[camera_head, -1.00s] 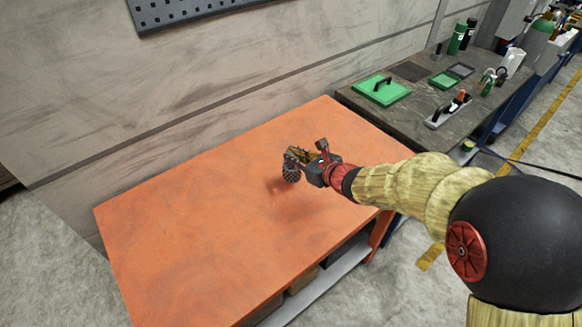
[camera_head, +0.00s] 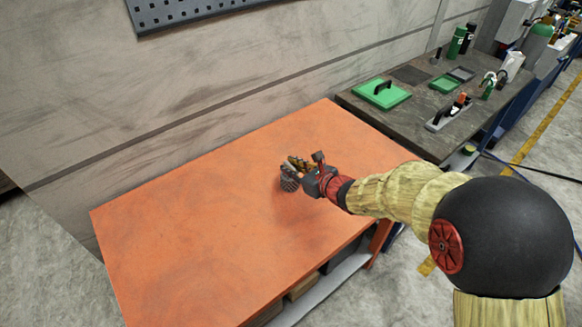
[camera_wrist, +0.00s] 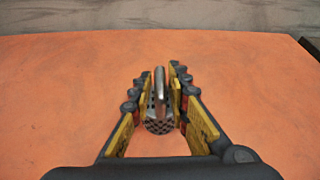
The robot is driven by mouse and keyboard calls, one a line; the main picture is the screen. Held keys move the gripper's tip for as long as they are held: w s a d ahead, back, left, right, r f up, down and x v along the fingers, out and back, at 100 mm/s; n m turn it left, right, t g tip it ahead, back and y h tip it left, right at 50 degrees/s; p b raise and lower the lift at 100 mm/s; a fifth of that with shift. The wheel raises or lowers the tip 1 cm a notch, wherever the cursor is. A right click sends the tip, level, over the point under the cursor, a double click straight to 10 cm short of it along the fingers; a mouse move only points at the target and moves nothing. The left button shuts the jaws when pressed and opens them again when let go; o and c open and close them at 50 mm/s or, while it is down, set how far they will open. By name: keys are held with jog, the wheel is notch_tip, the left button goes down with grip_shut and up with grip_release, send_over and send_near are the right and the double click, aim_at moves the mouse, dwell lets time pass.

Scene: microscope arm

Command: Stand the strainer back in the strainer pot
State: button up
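A dark, perforated metal cup with a pale metal bar rising from it, which looks like the strainer (camera_head: 288,183), is at my fingertips over the orange table (camera_head: 200,235). In the wrist view the strainer (camera_wrist: 158,126) shows between and below the fingers, its bar upright between the yellow pads. My gripper (camera_head: 291,168) is closed in on it from both sides; it also shows in the wrist view (camera_wrist: 160,90). I cannot make out a separate strainer pot, nor tell whether the cup touches the table.
The orange table is otherwise clear. A grey bench (camera_head: 430,128) stands beyond its right end, with a green lidded tray (camera_head: 383,95), a trowel-like tool (camera_head: 448,114) and bottles. A wall (camera_head: 90,110) runs behind the table.

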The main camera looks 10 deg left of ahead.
jog(key=shift+o, duration=1.1)
jog(key=shift+s+d+r+p, duration=0.15)
jog(key=shift+d+r+p, duration=0.05)
jog(key=shift+r+p, duration=0.15)
jog(key=p+v, duration=0.2)
jog(key=v, duration=0.9)
jog(key=shift+s+p, duration=0.2)
jog(key=shift+p, duration=0.2)
